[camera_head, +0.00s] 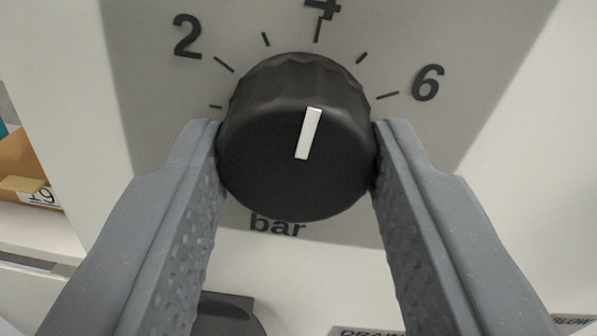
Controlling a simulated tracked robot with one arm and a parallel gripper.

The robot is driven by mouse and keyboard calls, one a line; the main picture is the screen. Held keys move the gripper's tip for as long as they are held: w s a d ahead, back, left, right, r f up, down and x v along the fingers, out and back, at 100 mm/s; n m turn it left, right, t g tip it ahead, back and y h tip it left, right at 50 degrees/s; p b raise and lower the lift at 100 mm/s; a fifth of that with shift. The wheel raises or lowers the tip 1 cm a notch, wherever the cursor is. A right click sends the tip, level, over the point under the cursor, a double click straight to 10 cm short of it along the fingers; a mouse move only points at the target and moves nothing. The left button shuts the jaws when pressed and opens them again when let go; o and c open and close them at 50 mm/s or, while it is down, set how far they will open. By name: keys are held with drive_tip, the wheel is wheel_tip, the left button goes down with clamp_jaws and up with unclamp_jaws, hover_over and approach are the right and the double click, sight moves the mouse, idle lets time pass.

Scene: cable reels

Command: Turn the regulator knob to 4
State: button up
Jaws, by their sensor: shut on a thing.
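The black regulator knob (275,185) is in the upper middle of the view, on a pale panel. My gripper (297,155) is shut on the knob, with one grey finger against each side. The word "bar" (278,224) shows below the knob, partly covered by it.
A dark rounded part (226,315) shows below, between my fingers. A label reading "DRAI…" (368,331) is at the bottom edge, and another label is at the bottom right. A brown box with a tag (25,175) stands at the far left.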

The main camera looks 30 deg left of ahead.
drive_tip(key=shift+n, duration=0.3)
drive_tip(key=o, duration=1)
drive_tip(key=shift+d, duration=0.1)
drive_tip(key=b+v, duration=0.2)
drive_tip(key=v, duration=1.1)
drive_tip(key=shift+s+d+b, duration=0.25)
drive_tip(key=shift+b, duration=0.1)
